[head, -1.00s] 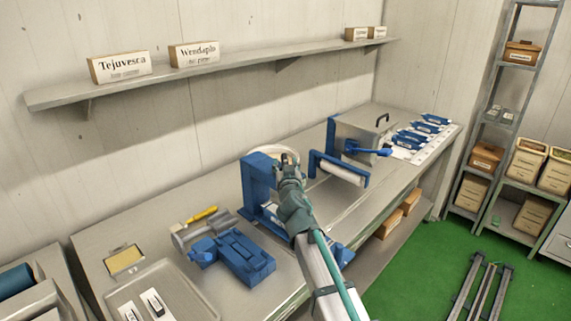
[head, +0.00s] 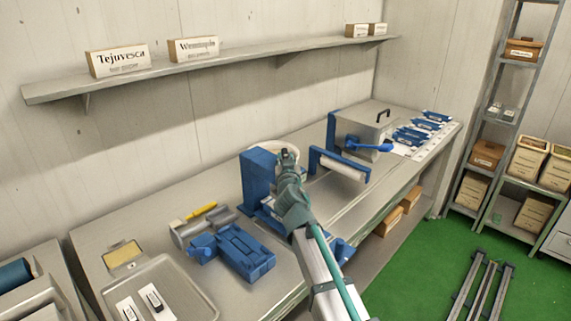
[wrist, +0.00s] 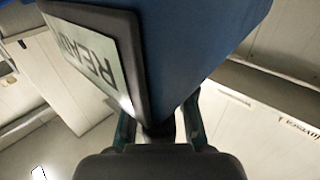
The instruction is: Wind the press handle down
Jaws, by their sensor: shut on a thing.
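The blue press (head: 257,176) stands upright on the bench at mid-picture in the head view. My gripper (head: 288,154) is at the press's upper right side, and my arm covers part of the press's lower front. In the wrist view my gripper (wrist: 158,128) is shut on a small dark part (wrist: 160,131), apparently the press handle's grip. The blue press body fills the top of that view, close beyond the fingers. A dark-framed panel (wrist: 95,55) with upside-down lettering, partly legible as READ, is beside it. Most of the handle is hidden.
A blue clamp-like tool (head: 235,250) and a metal tray (head: 160,292) lie left of the press. A blue roller frame (head: 340,165) and a metal box with a blue lever (head: 368,147) stand to the right. A wall shelf (head: 215,66) runs above.

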